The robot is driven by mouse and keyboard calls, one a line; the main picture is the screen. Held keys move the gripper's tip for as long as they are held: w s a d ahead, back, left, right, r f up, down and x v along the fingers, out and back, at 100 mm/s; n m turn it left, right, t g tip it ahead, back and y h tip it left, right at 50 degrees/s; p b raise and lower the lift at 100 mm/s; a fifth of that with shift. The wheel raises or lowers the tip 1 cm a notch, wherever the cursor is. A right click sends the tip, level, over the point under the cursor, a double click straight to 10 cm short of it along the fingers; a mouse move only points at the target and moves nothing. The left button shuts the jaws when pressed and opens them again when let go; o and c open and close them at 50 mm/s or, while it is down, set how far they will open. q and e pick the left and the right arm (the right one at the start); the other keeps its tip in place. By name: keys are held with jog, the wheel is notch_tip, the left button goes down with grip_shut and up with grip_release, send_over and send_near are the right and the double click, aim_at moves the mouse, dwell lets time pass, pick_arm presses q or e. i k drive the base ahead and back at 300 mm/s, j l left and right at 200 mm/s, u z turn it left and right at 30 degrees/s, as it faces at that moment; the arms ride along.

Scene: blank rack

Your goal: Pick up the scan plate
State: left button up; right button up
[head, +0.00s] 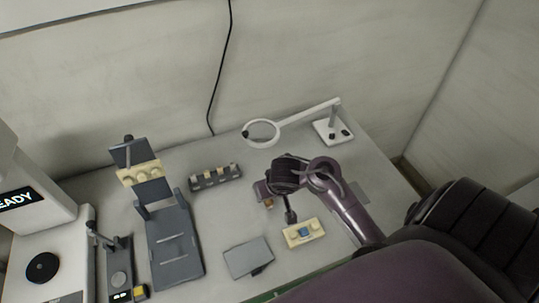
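A small cream plate with a blue block on it (304,233) lies on the table, in the lower middle of the head view. A flat grey plate (247,257) lies to its left, with a small dark part at its lower edge. I cannot tell for certain which of these is the scan plate. My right gripper (290,215) comes in from the right and hangs just above and behind the cream plate. Its fingers are small and dark, and I cannot tell whether they are open or touching the plate. My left gripper is not in view.
A dark stand holding a cream piece (139,173) is at the left, beside a white machine reading "EADY" (35,215). A rack with several blanks (215,179) and a ring lamp (263,133) stand behind. Bare table (222,218) lies between rack and grey plate.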

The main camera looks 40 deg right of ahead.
aim_at(250, 257)
jog(key=k, duration=1)
